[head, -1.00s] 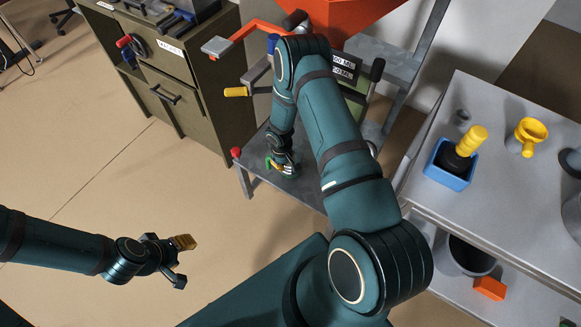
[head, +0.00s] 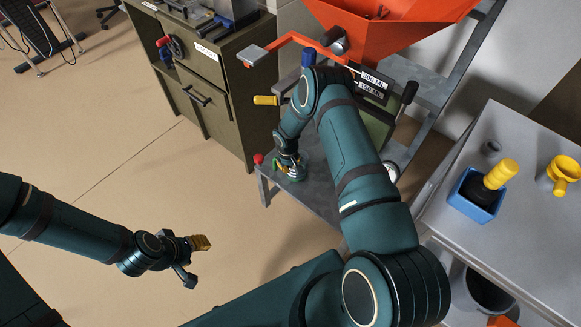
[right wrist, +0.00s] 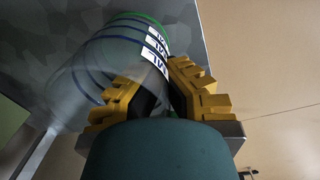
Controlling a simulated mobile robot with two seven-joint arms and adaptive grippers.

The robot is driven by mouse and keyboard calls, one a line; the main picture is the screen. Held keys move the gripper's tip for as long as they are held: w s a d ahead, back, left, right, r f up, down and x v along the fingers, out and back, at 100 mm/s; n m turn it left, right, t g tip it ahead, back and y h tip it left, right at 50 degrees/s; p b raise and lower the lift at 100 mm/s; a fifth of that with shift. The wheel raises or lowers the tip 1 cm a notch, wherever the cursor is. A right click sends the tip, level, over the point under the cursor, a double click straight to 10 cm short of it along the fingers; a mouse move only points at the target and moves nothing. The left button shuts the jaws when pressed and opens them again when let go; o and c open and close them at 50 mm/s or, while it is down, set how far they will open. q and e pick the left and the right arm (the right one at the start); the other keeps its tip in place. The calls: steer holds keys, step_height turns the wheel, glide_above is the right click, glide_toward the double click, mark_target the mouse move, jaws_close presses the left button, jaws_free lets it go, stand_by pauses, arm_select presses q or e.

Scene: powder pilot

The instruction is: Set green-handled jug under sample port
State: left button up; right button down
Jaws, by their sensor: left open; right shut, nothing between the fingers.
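A clear jug (right wrist: 95,75) with blue bands, white labels and a green edge fills the left of the right wrist view, on a grey surface. My right gripper (right wrist: 165,85) has yellow fingers and is shut with nothing between them. The fingers overlap the jug in that view; whether they touch it I cannot tell. In the head view the right gripper (head: 292,172) is low over the grey stand, beside a small patch of green, and my arm hides most of the jug. The sample port is not clearly visible. My left gripper (head: 191,262) is open and empty above the floor.
A green-brown cabinet (head: 220,105) stands left. A grey bench (head: 510,225) at right holds a blue box (head: 474,196) and yellow funnel (head: 562,174).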

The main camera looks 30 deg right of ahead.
steer(key=shift+f, duration=0.55)
stand_by(0.4)
steer(key=shift+c, duration=1.9)
jaws_free()
steer(key=shift+r, duration=0.1)
